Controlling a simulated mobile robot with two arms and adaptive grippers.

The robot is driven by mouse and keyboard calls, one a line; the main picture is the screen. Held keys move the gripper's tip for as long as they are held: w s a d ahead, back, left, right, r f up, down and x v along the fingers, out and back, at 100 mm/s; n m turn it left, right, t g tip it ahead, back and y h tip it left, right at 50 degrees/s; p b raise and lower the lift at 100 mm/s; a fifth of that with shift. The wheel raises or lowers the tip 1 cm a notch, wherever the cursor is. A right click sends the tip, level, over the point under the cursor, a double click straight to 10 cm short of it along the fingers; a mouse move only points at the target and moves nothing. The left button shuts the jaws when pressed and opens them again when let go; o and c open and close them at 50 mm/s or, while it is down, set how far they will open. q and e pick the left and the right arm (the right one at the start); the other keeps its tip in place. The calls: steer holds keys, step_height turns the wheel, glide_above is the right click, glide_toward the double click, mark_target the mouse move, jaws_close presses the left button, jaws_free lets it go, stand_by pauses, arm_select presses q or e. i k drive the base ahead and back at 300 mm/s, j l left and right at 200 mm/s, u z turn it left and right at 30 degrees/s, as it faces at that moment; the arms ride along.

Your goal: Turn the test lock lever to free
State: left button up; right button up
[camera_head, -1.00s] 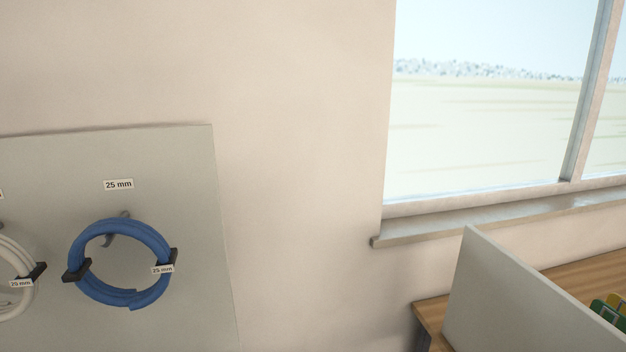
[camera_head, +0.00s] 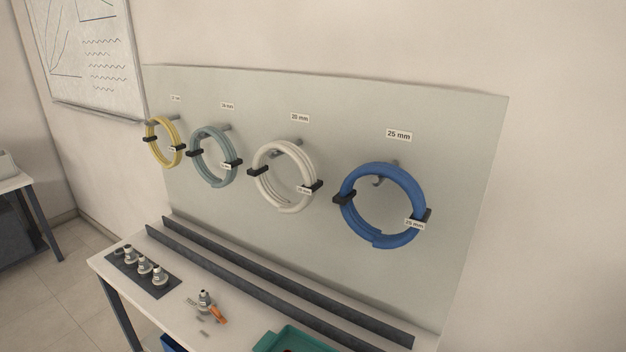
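Neither of my grippers is in the picture. The view holds a grey wall panel (camera_head: 330,100) with hose coils hung on it, above a light-topped bench (camera_head: 120,264).
Yellow (camera_head: 154,130), grey-green (camera_head: 196,154), white (camera_head: 262,188) and blue (camera_head: 405,178) hose coils hang on hooks. Floor (camera_head: 85,285) shows at left.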

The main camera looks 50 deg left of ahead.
mark_target(219, 318)
steer(key=u, duration=2.15)
